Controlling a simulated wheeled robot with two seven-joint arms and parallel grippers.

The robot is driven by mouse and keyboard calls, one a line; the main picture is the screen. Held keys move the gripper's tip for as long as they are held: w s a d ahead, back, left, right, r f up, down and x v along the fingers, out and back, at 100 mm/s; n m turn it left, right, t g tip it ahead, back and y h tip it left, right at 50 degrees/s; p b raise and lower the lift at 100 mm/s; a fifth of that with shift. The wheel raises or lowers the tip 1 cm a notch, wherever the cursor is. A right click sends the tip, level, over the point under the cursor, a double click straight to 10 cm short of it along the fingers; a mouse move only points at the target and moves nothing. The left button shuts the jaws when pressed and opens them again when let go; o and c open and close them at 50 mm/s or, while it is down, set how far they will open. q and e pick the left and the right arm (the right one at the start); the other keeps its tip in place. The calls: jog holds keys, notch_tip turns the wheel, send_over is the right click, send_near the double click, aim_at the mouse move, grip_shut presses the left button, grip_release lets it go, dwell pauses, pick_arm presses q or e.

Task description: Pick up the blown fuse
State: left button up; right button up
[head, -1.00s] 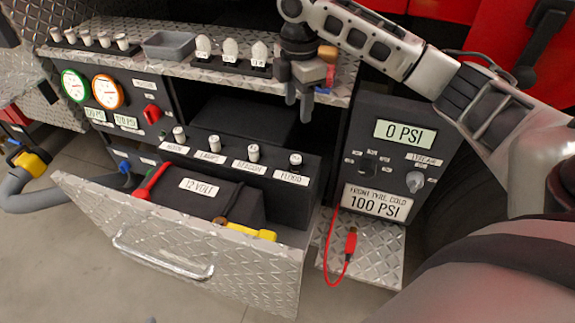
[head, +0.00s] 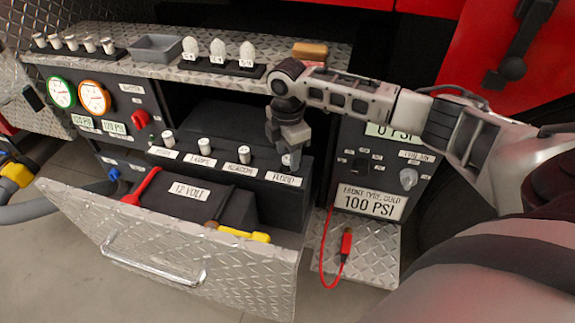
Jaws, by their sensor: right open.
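Several upright fuses stand in a row behind the open drawer, above labels: the MAIN fuse (head: 169,139), the LAMPS fuse (head: 204,145), the BEACON fuse (head: 244,154) and the FLOOD fuse (head: 287,161). The first three have pale bodies. The FLOOD fuse is partly hidden by my right gripper, so its condition is hard to tell now. My right gripper (head: 290,153) points down, open, with its fingers at the FLOOD fuse. I cannot tell whether they touch it. My left gripper is not in view.
The drawer (head: 170,250) is pulled out and holds a 12 VOLT battery (head: 185,200) and a yellow-handled tool (head: 240,233). A pressure panel (head: 370,185) stands right.

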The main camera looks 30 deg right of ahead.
notch_tip(320, 180, down, 2)
jog(key=c, duration=1.1)
jog(key=shift+o, duration=0.2)
jog(key=shift+r, duration=0.1)
